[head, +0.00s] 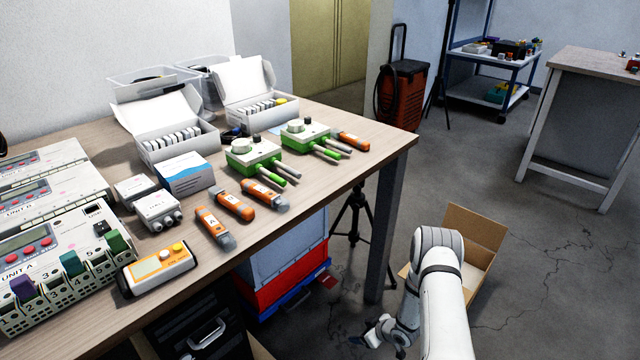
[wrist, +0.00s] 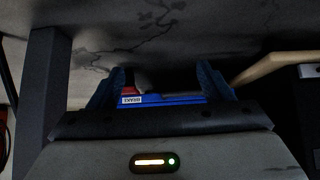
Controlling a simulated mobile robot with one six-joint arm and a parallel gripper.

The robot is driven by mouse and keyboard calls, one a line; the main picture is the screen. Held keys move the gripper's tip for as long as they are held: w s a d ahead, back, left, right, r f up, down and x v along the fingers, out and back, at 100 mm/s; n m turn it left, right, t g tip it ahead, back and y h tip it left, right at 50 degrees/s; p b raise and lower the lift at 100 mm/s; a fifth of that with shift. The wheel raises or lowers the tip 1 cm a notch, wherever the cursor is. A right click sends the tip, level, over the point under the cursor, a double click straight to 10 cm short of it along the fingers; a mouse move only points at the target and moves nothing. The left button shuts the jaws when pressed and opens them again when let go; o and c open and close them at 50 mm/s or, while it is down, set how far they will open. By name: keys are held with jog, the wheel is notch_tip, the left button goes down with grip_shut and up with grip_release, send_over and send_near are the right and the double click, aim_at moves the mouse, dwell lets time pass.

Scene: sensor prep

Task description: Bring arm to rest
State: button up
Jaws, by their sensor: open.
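My arm (head: 440,275) reaches down beside the right end of the workbench, bent, with its hand low near the floor. A blue and red bin with a white label (wrist: 131,99) shows beyond the fingers.
The workbench (head: 335,190) holds testers, sensors and open white boxes. Its leg (head: 384,240) stands just left of my arm. An open cardboard box (head: 474,226) is on the floor behind my arm. Stacked bins (head: 285,260) and a tripod (head: 354,215) are under the bench.

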jog(key=w+d+r+m+h+p, duration=0.15)
jog(key=r+p, duration=0.25)
jog(key=r, duration=0.8)
jog(key=w+d+r+h+p, duration=0.2)
jog(key=w+r+p, duration=0.1)
jog(key=r, duration=0.8)
jog(key=w+d+r+m+h+p, duration=0.15)
jog(key=r+p, duration=0.25)
jog(key=r, duration=0.8)
notch_tip(320, 180, up, 16)
jog(key=s+d+m+h+p, duration=0.1)
jog(key=s+d+h+p, duration=0.15)
jog(key=p, duration=0.25)
jog(key=s+a+r+m+g+p, duration=0.15)
jog(key=s+r+p, duration=0.35)
jog(key=r, duration=0.6)
jog(key=s+r+m+p, duration=0.2)
jog(key=s+r+p, duration=0.1)
jog(key=s+r, duration=0.65)
jog(key=s+a+r+m+g+p, duration=0.1)
jog(key=s+r+p, duration=0.3)
jog(key=s+r, duration=0.4)
jog(key=s+a+r+m+y+p, duration=0.1)
jog(key=s+a+r+p, duration=0.3)
jog(key=s+r, duration=0.3)
jog(key=s, duration=0.2)
jog(key=shift+s+a+r+g, duration=0.15)
jog(key=shift+s+r+g, duration=0.2)
jog(key=shift+r, duration=0.05)
jog(key=shift+y, duration=0.25)
